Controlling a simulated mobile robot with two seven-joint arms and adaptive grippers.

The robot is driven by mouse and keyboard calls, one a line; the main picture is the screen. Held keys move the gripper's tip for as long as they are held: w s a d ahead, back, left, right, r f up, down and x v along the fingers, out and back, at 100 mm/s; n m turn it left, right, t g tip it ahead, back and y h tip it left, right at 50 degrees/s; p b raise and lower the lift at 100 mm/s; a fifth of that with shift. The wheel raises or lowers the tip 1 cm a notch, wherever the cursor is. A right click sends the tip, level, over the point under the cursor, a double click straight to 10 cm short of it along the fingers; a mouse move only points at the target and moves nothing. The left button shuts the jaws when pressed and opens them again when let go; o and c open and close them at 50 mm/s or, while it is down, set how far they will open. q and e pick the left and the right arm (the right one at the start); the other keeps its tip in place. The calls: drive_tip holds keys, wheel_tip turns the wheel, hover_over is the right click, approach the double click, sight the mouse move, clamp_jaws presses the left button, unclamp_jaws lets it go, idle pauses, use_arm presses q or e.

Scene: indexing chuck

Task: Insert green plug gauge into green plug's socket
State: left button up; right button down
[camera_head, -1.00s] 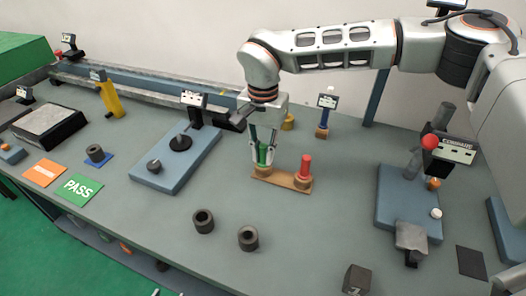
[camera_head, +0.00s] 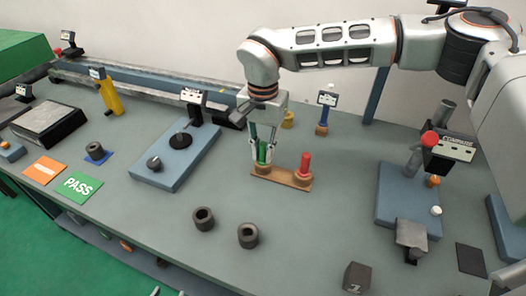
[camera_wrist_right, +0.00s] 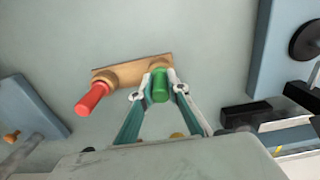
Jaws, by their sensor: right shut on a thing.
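The green plug gauge (camera_head: 262,152) stands upright over the left end of a small wooden base (camera_head: 283,177). It also shows in the right wrist view (camera_wrist_right: 160,86). My right gripper (camera_head: 262,158) comes down from above and is shut on the green plug. In the right wrist view its fingertips (camera_wrist_right: 158,92) lie on either side of the plug. The plug's lower end meets the left socket (camera_head: 260,168); how deep it sits is hidden. The red plug (camera_head: 305,165) stands in the base's right socket. My left gripper does not show.
Two dark rings (camera_head: 203,218) lie on the bench in front of the base. A blue plate with dials (camera_head: 176,160) stands to the left, and a blue stand (camera_head: 408,200) to the right. A yellow piece (camera_head: 288,119) is behind my gripper. Bench around the base is clear.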

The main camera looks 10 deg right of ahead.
drive_tip(key=c, duration=1.9)
unclamp_jaws()
drive_tip(key=shift+r, duration=0.1)
wheel_tip(320, 180, up, 12)
drive_tip(key=shift+f, duration=0.1)
